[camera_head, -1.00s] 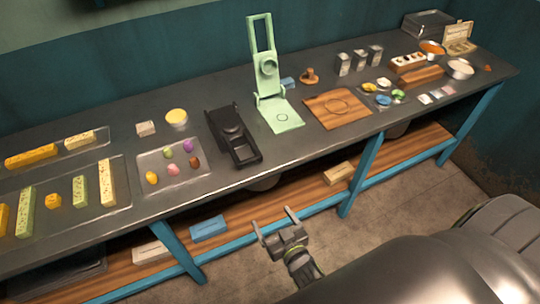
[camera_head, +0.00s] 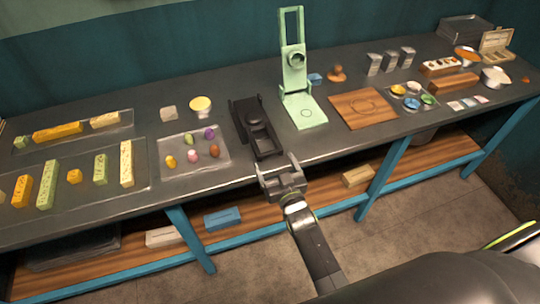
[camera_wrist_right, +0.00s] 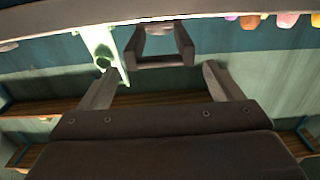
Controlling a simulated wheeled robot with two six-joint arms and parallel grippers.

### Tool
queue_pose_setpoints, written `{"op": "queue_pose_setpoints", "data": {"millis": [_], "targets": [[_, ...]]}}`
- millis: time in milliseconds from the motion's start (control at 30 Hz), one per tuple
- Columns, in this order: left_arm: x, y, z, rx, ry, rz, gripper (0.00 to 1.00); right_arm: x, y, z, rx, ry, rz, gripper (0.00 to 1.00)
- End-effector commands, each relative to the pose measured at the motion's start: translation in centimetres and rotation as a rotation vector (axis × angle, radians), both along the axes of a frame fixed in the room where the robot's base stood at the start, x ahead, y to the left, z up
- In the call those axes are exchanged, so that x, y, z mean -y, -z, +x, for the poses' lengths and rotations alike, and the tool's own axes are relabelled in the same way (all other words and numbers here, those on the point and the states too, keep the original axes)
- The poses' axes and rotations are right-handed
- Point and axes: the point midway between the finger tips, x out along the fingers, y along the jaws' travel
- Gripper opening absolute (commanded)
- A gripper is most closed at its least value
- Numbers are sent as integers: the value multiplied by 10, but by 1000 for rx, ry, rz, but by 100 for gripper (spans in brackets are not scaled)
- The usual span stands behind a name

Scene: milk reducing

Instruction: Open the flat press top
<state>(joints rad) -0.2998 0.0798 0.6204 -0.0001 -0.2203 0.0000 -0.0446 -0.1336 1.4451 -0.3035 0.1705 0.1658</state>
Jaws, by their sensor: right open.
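A black flat press (camera_head: 252,120) lies closed and low on the dark bench, its open-frame handle end at the front edge. That handle frame also shows in the right wrist view (camera_wrist_right: 160,62), between and beyond my fingers. My right gripper (camera_head: 276,162) is open and empty, just in front of the bench edge and close to the handle. In the wrist view its two fingers (camera_wrist_right: 158,72) stand wide apart, and no contact with the handle is clear. A pale green press (camera_head: 305,115) stands right of the black one with its top upright. My left gripper is not in view.
A tray (camera_head: 190,178) with small coloured pieces lies left of the black press. A wooden board (camera_head: 365,108) lies right of the green press. A lower shelf (camera_head: 340,193) with boxes runs below the bench. The floor in front is clear.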

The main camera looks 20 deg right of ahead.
Motion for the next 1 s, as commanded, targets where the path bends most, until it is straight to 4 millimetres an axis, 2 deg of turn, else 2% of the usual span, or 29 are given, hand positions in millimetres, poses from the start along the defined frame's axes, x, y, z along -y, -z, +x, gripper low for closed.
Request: {"op": "queue_pose_setpoints", "data": {"millis": [100, 300, 500, 867, 1000], "targets": [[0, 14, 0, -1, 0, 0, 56, -1, 3, 25, 3, -3, 0, 86], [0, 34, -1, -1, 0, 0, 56, -1, 4, 40, 2, 1, 0, 86], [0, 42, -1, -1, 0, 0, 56, -1, 2, 48, 1, 0, 0, 86], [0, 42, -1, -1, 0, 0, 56, -2, 0, 50, -1, 0, 0, 86], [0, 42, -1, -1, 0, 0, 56, -2, 0, 50, 0, 0, 0, 69]]}}
